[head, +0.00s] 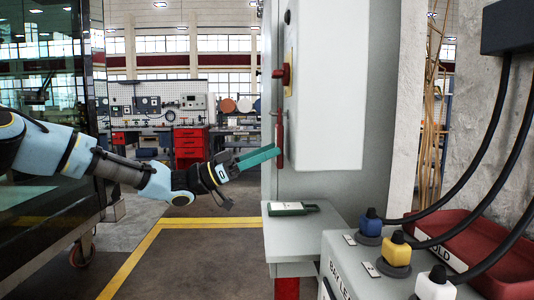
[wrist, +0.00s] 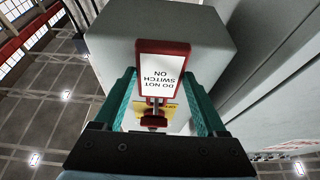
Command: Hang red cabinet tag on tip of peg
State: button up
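The red cabinet tag (head: 280,135) hangs upright on the front of the grey cabinet, just below a red switch handle (head: 284,75). It shows nearly edge-on in the head view. In the wrist view the tag (wrist: 162,70) shows a white face with upside-down "DO NOT SWITCH ON" in a red frame. My gripper (head: 272,154) reaches in from the left, its teal fingertips beside the tag's lower part. In the wrist view my gripper (wrist: 160,75) is open, one finger on each side of the tag. Contact cannot be told. I cannot make out a peg.
A green-edged tag (head: 290,208) lies on the small grey shelf (head: 300,225) below the gripper. A grey box (head: 350,255) with coloured plugs and a red tray (head: 450,230) stand at right. Open floor lies left of the cabinet.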

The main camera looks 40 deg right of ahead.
jog(key=o, duration=0.4)
jog(key=b+v, duration=0.2)
jog(key=v, duration=0.9)
jog(key=s+a+f+n+t+y+p, duration=0.3)
jog(key=s+f+n+y, duration=0.15)
jog(key=f, duration=0.45)
jog(key=a+f+n+t+y+p, duration=0.3)
jog(key=a+f+n+t+y, duration=0.35)
jog(key=a, duration=0.65)
jog(key=w+a+r+n+t+y+p, duration=0.1)
jog(key=a+n, duration=0.3)
jog(key=a, duration=0.5)
jog(key=w+a+r+n+t+y+p, duration=0.1)
jog(key=a+r+n+t+y+p, duration=0.1)
jog(key=a+n, duration=0.3)
jog(key=w+a+r+n+t+y+p, duration=0.1)
jog(key=a+r+n+t+y+p, duration=0.1)
jog(key=a, duration=1.1)
jog(key=shift+w+a+n+t+y, duration=0.1)
jog(key=shift+w+n+t+y, duration=0.15)
jog(key=shift+n, duration=0.4)
jog(key=shift+w+n+t+y, duration=0.15)
jog(key=shift+n+t+y, duration=0.2)
jog(key=shift+n, duration=0.3)
